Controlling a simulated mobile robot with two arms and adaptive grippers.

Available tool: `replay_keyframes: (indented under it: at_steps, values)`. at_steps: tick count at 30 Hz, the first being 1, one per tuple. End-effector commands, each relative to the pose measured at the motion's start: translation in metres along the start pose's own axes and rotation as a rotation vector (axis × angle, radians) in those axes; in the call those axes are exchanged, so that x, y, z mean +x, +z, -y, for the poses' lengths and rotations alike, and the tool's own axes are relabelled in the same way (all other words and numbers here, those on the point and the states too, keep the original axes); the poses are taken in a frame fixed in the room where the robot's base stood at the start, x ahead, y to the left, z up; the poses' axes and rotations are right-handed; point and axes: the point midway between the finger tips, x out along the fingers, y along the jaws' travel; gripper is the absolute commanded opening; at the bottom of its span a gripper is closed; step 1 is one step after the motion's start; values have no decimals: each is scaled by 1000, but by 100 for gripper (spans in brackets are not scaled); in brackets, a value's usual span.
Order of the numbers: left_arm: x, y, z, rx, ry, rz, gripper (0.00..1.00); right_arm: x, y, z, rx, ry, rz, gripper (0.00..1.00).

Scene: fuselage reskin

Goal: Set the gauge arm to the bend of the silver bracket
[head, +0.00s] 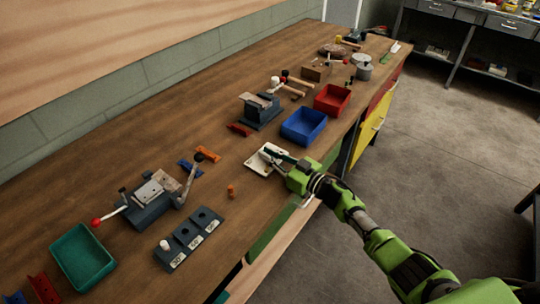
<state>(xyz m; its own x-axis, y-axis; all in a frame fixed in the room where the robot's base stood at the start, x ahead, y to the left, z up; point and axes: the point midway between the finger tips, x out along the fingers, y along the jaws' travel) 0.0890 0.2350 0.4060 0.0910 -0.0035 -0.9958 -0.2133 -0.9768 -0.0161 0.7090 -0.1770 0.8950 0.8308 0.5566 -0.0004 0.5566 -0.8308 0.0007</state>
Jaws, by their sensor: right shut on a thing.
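The gauge appears to be a white plate (258,163) lying near the front edge of the bench. My right gripper (287,160) reaches over its right side and is shut on what looks like the gauge arm. The gripper hides most of that arm, so its angle cannot be read. A silver piece (150,191) sits on a dark bending fixture (152,212) with a red-knobbed lever, to the left. It may be the silver bracket; its bend is too small to tell. My left gripper is not in view.
A dark block with several labelled pockets (188,240) lies left of the gauge, with a small orange peg (231,191) between. A blue bin (304,126) and a red bin (332,100) stand beyond the gauge. A green tray (105,270) is at lower left.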

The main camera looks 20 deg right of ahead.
Motion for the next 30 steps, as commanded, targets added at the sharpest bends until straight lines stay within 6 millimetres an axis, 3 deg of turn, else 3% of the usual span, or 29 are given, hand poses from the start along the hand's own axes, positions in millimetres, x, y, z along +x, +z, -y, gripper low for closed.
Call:
replay_keyframes:
  at_steps: [12, 13, 15, 25, 30]
  values:
    - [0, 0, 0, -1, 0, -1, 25, 0, 0, 0, 1, -6, 0, 0]
    - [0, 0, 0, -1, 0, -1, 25, 0, 0, 0, 1, -6, 0, 19]
    - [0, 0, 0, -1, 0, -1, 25, 0, 0, 0, 1, -6, 0, 28]
    - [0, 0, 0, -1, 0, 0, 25, -1, 0, 0, 1, -7, 0, 28]
    - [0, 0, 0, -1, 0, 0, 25, -18, 1, 0, -1, -7, 2, 28]
